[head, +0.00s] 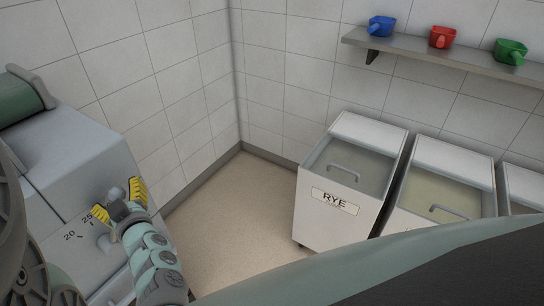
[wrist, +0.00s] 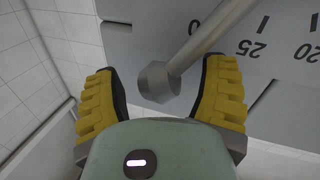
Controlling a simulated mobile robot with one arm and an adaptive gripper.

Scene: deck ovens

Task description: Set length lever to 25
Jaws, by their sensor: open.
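The length lever is a grey metal rod with a faceted knob (wrist: 158,82) at its end. In the wrist view the knob sits between the two yellow fingers of my gripper (wrist: 165,92), with a gap to the left finger and the right finger close to the rod. My gripper also shows in the head view (head: 119,202), open around the knob (head: 116,193). The scale panel (wrist: 285,75) carries the numbers 20 and 25, upside down in the wrist view. There the rod crosses between the 25 tick and an unlabelled-looking tick to its left; its exact reading is unclear.
The grey machine (head: 65,150) with a green roller (head: 25,100) stands at the left. A white RYE bin (head: 318,215) and other bins stand at the right. A wall shelf (head: 440,57) holds blue, red and green scoops. Floor between machine and bins is clear.

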